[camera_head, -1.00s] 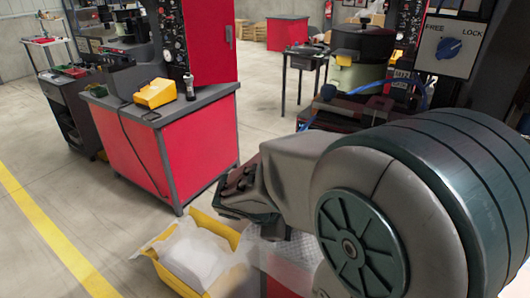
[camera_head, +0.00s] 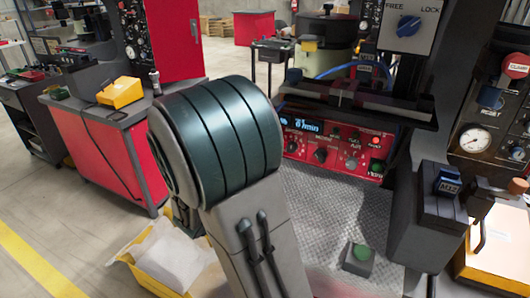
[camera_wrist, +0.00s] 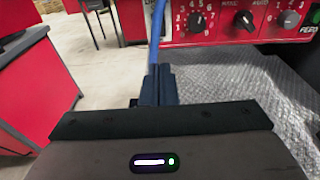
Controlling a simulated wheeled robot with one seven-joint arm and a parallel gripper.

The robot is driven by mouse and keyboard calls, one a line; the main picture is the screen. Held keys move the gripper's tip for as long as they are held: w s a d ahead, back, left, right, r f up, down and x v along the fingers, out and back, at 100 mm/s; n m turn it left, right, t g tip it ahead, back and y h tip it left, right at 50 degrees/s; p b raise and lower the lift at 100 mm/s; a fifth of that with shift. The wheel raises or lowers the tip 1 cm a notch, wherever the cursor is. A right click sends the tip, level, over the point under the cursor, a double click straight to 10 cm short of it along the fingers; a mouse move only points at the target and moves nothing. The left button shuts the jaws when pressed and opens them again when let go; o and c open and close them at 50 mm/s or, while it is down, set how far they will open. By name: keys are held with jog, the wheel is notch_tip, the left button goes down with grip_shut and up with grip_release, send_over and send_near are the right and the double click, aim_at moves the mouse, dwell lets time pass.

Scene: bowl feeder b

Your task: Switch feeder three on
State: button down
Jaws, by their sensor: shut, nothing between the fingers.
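A red control panel (camera_head: 335,147) with knobs, switches and small lights sits below a bowl feeder (camera_head: 327,55) in the head view. The panel's lower part also shows along the top of the wrist view (camera_wrist: 235,18), with several black knobs and printed scales. I cannot read which feeder is number three. My gripper (camera_wrist: 158,72) is shut and empty, in front of and below the panel's left end in the wrist view, apart from it as far as I can tell. A blue hose (camera_wrist: 157,35) runs behind the fingertips. In the head view my arm hides the gripper.
A FREE/LOCK dial (camera_head: 408,25) is at the upper right. A green button box (camera_head: 359,259) stands on the textured metal top (camera_head: 325,210). A pressure gauge (camera_head: 474,139) is at right. A red bench (camera_head: 105,150) and yellow bin (camera_head: 150,278) are left.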

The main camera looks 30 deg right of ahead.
jog(key=x, duration=1.4)
jog(key=shift+p, duration=0.45)
jog(key=shift+s, duration=0.1)
jog(key=shift+d, duration=0.1)
jog(key=b+v, duration=0.2)
jog(key=v, duration=1.1)
jog(key=shift+a+f, duration=0.3)
jog(key=shift+a, duration=0.05)
